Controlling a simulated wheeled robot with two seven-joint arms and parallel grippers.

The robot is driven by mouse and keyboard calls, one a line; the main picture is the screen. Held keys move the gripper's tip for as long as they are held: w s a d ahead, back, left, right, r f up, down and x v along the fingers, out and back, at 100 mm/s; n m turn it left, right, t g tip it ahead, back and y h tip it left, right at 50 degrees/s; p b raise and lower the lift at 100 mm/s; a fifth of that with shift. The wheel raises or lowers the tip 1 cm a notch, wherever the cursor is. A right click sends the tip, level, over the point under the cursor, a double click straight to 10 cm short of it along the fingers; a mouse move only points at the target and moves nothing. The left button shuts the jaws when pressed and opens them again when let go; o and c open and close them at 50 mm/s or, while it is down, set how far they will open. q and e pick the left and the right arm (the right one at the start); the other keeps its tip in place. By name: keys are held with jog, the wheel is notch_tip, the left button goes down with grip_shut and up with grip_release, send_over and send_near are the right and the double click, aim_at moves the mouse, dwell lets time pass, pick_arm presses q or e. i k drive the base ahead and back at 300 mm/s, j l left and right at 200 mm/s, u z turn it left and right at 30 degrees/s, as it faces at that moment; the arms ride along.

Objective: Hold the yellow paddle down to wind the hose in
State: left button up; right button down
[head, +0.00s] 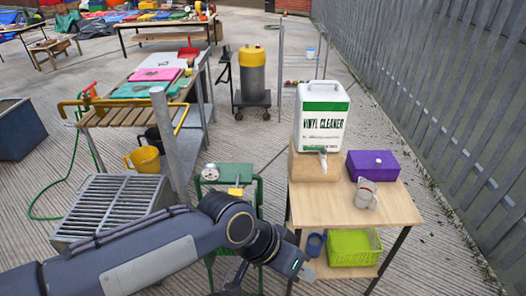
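A small yellow piece (235,191), which may be the paddle, shows on the green stand (237,172) in the lower middle of the head view, just above my arm. A round gauge (210,172) is beside it. A green hose (62,180) hangs by the slatted bench at left and curves over the ground. My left arm crosses the lower part of the view, hiding part of the stand. My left gripper (303,270) is right of the stand, by the near left edge of the wooden table, apart from the yellow piece. Its finger opening is not clear. My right gripper is out of view.
A metal grate (113,205) and yellow bucket (143,160) are at left. A fence bounds the right.

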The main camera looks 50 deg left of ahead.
aim_at(238, 192)
jog(key=i+l+u, duration=0.1)
jog(key=i+u, duration=0.2)
jog(key=i, duration=1.25)
jog(key=u, duration=4.15)
